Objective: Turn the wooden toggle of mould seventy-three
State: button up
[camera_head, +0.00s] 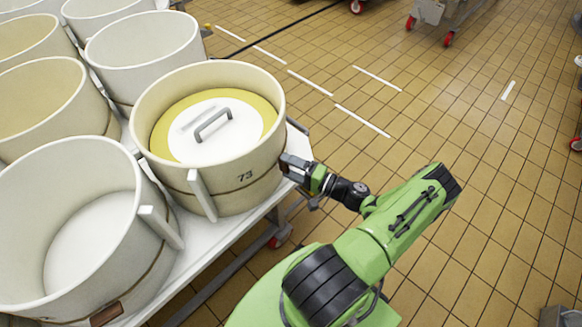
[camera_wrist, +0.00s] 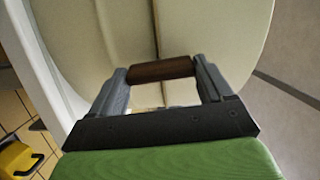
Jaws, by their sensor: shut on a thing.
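Mould seventy-three (camera_head: 245,158) is a cream round tub with "73" on its wall, a thin dark cord around it and a white lid with a grey handle (camera_head: 212,126) inside. My gripper (camera_head: 287,166) is at its right side wall. In the wrist view my gripper (camera_wrist: 160,68) has its two grey fingers closed on the ends of the brown wooden toggle (camera_wrist: 162,70). The toggle lies across the dark cord (camera_wrist: 155,25), against the pale wall (camera_wrist: 100,40). In the head view the toggle is hidden by my gripper.
Several other moulds crowd the white table; an open one (camera_head: 95,215) stands at front left with its own brown toggle (camera_head: 105,313). The white table edge (camera_head: 235,228) runs below my gripper. The tiled floor (camera_head: 430,130) to the right is mostly clear.

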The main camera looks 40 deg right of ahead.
jog(key=shift+f+m, duration=0.1)
jog(key=shift+m, duration=0.5)
jog(key=o, duration=1)
jog(key=shift+c, duration=0.2)
jog(key=p+v, duration=0.1)
jog(key=v, duration=1.5)
jog(key=shift+w, duration=0.1)
